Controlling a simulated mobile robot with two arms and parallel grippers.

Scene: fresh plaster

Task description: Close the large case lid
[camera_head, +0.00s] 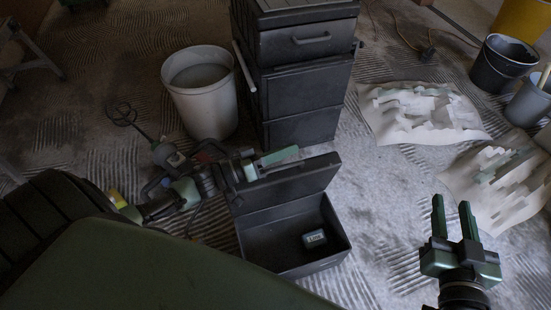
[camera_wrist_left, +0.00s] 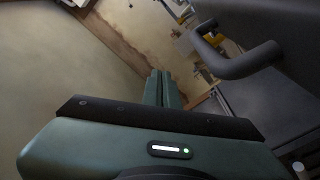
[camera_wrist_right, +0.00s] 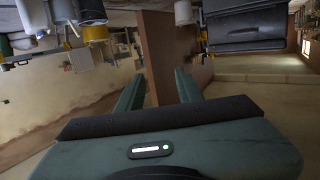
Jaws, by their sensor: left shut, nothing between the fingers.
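The large case is a dark open box (camera_head: 338,240) on the floor. Its lid (camera_head: 307,183) stands raised at the back edge. A small dark battery-like block with a pale label (camera_head: 314,238) lies inside the case. My left gripper (camera_head: 296,152) is shut and empty, its fingers lying along the lid's upper edge, on the far side. I cannot tell whether they touch the lid. In the left wrist view its fingers (camera_wrist_left: 161,82) are together. My right gripper (camera_head: 452,205) is open and empty, to the right of the case; its parted fingers show in the right wrist view (camera_wrist_right: 158,90).
A dark stack of tool boxes (camera_head: 305,90) stands right behind the case, with a grey bucket (camera_head: 205,105) to its left. Plaster-stained sheets (camera_head: 400,130) lie to the right, with dark buckets (camera_head: 500,65) beyond. A dark handle (camera_wrist_left: 240,62) is close in the left wrist view.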

